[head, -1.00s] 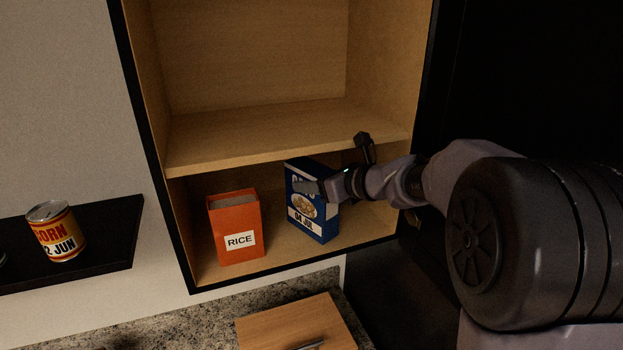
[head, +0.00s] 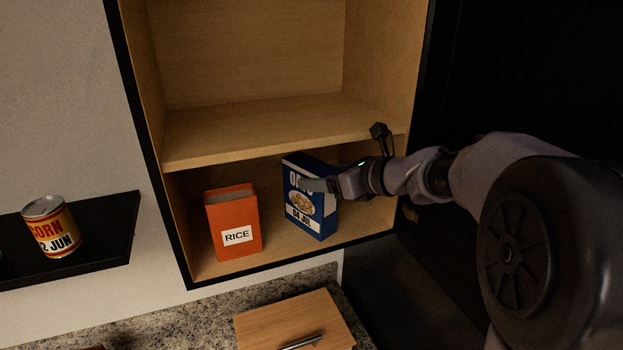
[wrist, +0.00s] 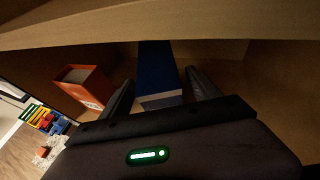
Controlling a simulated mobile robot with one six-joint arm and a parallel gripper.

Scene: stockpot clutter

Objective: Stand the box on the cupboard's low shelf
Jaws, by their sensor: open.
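A blue box (head: 308,213) with a picture of food and a date label stands upright on the low shelf (head: 222,272) of the cupboard, right of the orange rice box. Part of the box's right side is hidden by my gripper.
An orange rice box (head: 234,222) stands left of the blue box. The upper shelf (head: 270,130) is close above my gripper and empty. A corn can (head: 52,228) stands on a black wall shelf (head: 110,245). A wooden board (head: 295,322) lies on the counter below.

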